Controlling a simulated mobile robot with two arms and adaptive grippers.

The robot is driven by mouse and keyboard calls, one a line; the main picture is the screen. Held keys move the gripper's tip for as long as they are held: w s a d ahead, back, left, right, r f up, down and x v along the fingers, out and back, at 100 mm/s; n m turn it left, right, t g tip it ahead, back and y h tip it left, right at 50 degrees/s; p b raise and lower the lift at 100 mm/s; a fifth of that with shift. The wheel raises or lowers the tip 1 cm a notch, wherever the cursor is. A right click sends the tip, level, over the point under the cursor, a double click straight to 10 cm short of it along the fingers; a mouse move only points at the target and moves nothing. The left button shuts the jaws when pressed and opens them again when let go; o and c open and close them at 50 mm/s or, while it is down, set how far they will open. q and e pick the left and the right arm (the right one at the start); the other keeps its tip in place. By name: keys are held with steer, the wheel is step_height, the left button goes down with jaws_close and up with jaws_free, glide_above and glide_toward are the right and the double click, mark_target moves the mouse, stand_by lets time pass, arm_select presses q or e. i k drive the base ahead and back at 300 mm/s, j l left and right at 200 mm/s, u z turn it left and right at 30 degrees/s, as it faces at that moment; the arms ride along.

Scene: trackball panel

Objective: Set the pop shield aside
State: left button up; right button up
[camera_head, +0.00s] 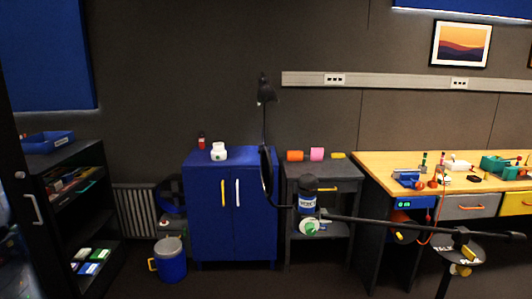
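A thin dark oval disc (266,169), seen nearly edge-on, looks like the pop shield. It hangs left of a dark microphone (308,188) with a pale label band, with a gap between them. A thin dark curved arm seems to join the disc toward the microphone. The microphone sits at the left end of a long black boom (390,226) that runs to the right. A round green and white piece (310,227) shows below the microphone. Neither of my grippers is in view.
A blue cabinet (210,235) stands behind the disc, with a white jar (219,151) on top. A grey side table (345,178) and wooden workbench (395,160) stand to the right. A blue bucket (171,268) and black shelf unit (60,155) are left. Some floor is clear in front.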

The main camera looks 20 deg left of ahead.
mark_target(267, 173)
steer(key=i+l+u, duration=0.15)
steer(key=u, duration=0.5)
